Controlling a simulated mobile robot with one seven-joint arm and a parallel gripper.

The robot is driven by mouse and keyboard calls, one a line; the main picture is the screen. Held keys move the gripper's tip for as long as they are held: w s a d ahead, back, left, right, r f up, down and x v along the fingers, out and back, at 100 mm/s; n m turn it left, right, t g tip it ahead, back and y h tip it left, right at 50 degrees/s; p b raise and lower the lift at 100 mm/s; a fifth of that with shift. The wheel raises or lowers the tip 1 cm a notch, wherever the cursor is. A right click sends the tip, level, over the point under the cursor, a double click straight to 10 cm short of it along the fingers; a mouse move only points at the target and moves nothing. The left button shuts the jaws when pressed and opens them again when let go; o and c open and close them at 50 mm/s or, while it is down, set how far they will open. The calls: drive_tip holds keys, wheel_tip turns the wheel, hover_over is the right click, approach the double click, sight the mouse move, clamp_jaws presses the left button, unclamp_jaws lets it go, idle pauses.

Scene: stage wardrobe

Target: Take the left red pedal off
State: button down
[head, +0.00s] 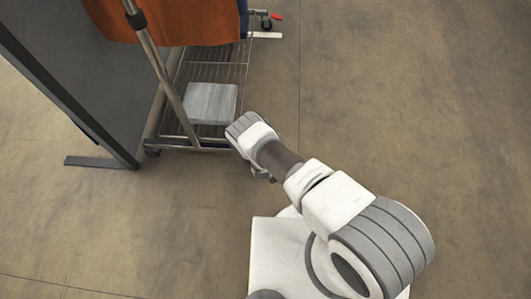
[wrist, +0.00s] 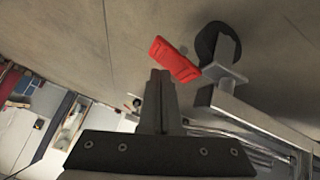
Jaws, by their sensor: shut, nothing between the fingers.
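In the wrist view a red pedal (wrist: 175,60) sits beside a dark caster wheel (wrist: 211,50) at a corner of the metal rack frame (wrist: 255,115). My gripper (wrist: 160,75) is shut and empty. Its fingertips appear just short of the pedal's lower end; I cannot tell whether they touch. In the head view another red pedal (head: 277,16) shows by the caster at the rack's far end. My arm hides the rack's near right corner there. I cannot tell which of the pedals is the left one.
The wheeled rack (head: 200,72) carries a grey box (head: 211,103) on its wire shelf and an orange garment (head: 175,20) above. A dark panel (head: 75,75) stands on the left. The floor (head: 400,90) to the right is clear.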

idle(0.4)
drive_tip(key=shift+a+f, duration=0.1)
drive_tip(key=shift+f, duration=0.3)
